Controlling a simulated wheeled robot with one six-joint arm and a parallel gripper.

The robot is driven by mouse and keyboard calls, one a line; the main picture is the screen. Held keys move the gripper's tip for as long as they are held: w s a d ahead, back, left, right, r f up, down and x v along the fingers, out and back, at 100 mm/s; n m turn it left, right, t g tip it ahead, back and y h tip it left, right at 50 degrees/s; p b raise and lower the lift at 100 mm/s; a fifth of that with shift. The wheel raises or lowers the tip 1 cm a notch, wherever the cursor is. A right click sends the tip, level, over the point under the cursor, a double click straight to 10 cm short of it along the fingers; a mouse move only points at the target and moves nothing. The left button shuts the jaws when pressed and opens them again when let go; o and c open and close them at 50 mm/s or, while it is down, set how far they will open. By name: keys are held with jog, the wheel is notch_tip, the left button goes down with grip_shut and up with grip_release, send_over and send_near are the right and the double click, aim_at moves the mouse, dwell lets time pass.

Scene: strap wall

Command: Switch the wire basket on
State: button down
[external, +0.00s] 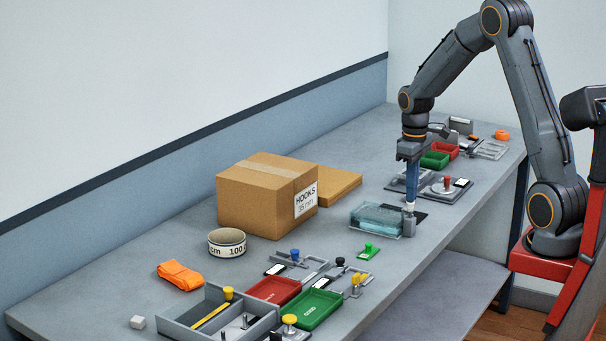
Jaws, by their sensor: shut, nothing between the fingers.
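My gripper (410,204) points straight down over the right part of the table. Its fingers are shut and hold nothing. Their tips are at the top of a small grey upright block (409,226); I cannot tell whether they touch. A clear bluish box (375,220) stands just left of this block, with a dark flat plate partly behind the fingers. A pale, open-framed tray (490,150) near the far end of the table may be the wire basket, but it is too small to be sure. No switch on it can be made out.
A cardboard box (258,200) and a tape roll (227,243) stand to the left. A plate with a red knob (446,185) lies behind my gripper. Red (273,290) and green (314,309) trays and coloured knobs crowd the front. The table's right edge is close.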

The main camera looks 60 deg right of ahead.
jog(key=shift+f, duration=0.9)
jog(key=shift+s+f, duration=0.1)
jog(key=shift+r+p, duration=0.45)
jog(key=shift+r, duration=0.15)
notch_tip(320, 180, up, 13)
jog(key=shift+r, duration=0.15)
